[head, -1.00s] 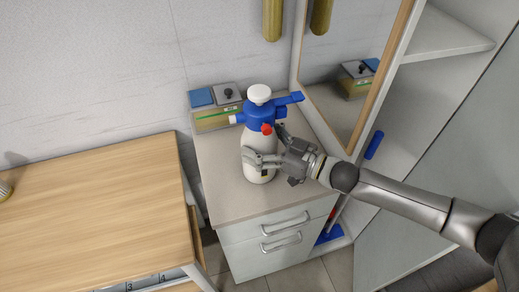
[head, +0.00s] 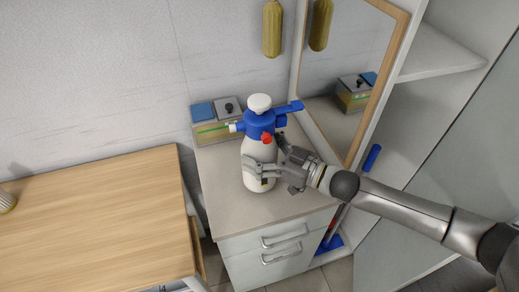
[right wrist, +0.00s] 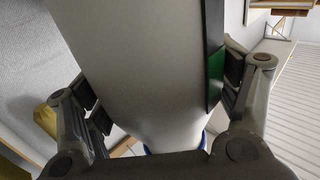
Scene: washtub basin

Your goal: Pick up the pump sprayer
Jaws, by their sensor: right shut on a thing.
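The pump sprayer (head: 257,150) has a white bottle, a blue head with a blue handle, a white top knob and a red button. It is upright over the small cabinet top in the head view. My right gripper (head: 263,167) is shut around the bottle's body from the right. In the right wrist view the bottle (right wrist: 150,60) fills the middle, with a finger on each side. Whether its base touches the cabinet top is hard to tell. My left gripper is not in view.
The drawer cabinet (head: 225,205) stands beside a wooden table (head: 90,220). A box with a blue sponge-like item (head: 203,111) sits behind the sprayer. A wood-framed mirror (head: 355,75) and open shelves (head: 445,48) are on the right. A yellow-green hanging item (head: 272,30) is above.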

